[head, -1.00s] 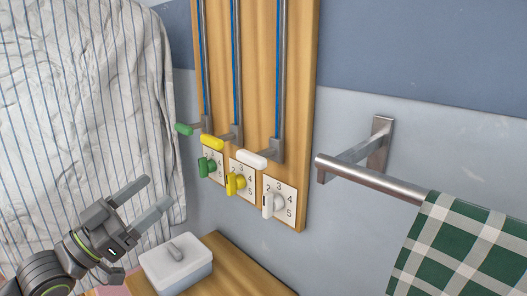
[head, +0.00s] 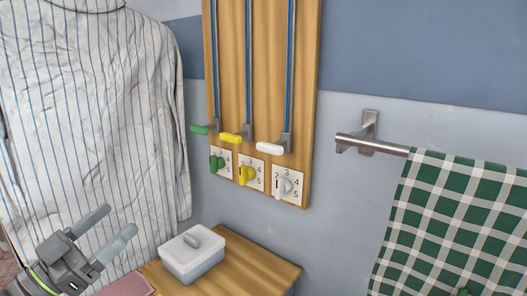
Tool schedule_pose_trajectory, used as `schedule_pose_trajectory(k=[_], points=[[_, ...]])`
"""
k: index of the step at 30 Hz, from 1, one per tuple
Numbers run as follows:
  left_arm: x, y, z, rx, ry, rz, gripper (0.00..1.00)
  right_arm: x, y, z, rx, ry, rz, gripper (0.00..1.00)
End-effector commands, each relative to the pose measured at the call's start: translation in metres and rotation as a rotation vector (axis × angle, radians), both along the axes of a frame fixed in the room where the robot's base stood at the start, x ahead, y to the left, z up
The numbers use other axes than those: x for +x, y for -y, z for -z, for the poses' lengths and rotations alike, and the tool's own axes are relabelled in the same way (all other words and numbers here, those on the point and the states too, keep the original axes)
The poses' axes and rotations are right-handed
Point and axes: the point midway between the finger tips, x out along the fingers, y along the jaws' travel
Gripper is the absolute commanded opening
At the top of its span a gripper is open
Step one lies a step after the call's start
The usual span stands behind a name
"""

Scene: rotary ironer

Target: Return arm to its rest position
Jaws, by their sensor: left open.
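My left gripper (head: 107,232) is at the lower left, with its two grey fingers apart and nothing between them. It is in front of the lower part of the striped shirt (head: 95,120), left of the white lidded box (head: 193,254). Part of my left arm is cut off by the bottom left corner. My right gripper is not in the picture.
A wooden panel (head: 264,75) on the wall has green, yellow and white slider handles and matching numbered knobs. A wooden tabletop (head: 255,262) holds the box and a pink cloth (head: 128,284). A metal rail (head: 372,145) carries a green checked towel (head: 450,225).

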Motion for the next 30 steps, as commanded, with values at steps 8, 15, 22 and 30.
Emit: schedule_pose_trajectory(k=[8, 15, 22, 30], points=[[0.001, 0.000, 0.061, 0.078, -0.143, -0.094, 0.80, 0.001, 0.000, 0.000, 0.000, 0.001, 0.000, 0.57], [-0.011, -0.006, 0.141, 0.184, -0.346, -0.218, 0.80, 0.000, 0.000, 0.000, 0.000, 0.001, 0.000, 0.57], [-0.064, -0.021, 0.258, 0.342, -0.722, -0.409, 0.80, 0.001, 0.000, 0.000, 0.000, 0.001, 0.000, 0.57], [-0.167, -0.036, 0.352, 0.488, -1.189, -0.576, 0.80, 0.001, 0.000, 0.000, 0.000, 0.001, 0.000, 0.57]])
